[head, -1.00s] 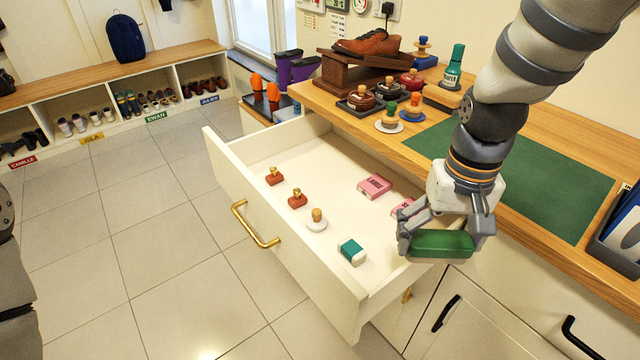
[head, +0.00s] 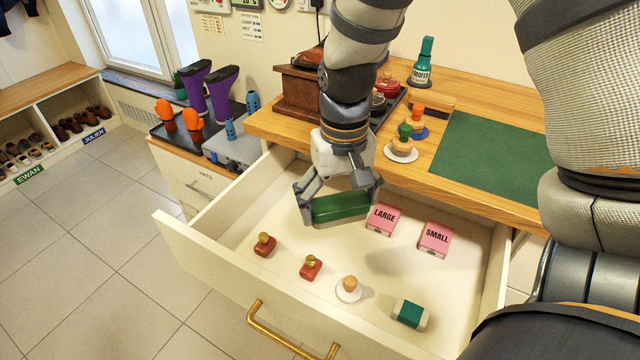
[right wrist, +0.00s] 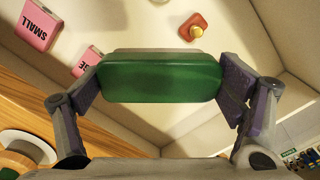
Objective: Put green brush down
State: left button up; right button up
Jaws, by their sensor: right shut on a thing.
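The green brush (head: 340,207) is a green block held between the fingers of my right gripper (head: 338,203). It hangs over the back part of the open drawer (head: 240,304), apart from the drawer floor as far as I can tell. In the right wrist view the green brush (right wrist: 161,78) spans the gap between both finger pads of my right gripper (right wrist: 163,84), with the pale drawer floor behind it. My left gripper is not in view.
The drawer holds pink LARGE (head: 383,219) and SMALL (head: 434,239) boxes, two red-brown stamps (head: 264,245) (head: 311,268), a white round knobbed piece (head: 349,290) and a green-white block (head: 410,313). Bare floor shows between them. The counter (head: 470,89) behind bears a green mat (head: 490,155).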

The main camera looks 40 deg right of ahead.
jog(key=b, duration=0.3)
send_over(293, 224)
jog(key=f, duration=0.6)
jog(key=s+f, duration=0.1)
jog(key=f, duration=0.2)
jog(key=shift+d+f, duration=0.1)
jog(key=shift+f, duration=0.05)
jog(key=f, duration=0.3)
jog(key=shift+w+f, duration=0.35)
jog(key=shift+w, duration=0.05)
jog(key=shift+r, duration=0.15)
jog(key=shift+c, duration=0.6)
jog(key=shift+f, duration=0.2)
jog(key=o, duration=1.1)
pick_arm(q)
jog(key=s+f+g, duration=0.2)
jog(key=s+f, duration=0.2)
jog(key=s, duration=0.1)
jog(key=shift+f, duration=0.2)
pick_arm(e)
jog(key=shift+r, duration=0.1)
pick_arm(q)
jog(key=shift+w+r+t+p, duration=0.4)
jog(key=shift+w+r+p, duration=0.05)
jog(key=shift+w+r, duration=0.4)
pick_arm(e)
notch_tip(293, 224, up, 12)
jog(key=shift+r, duration=0.1)
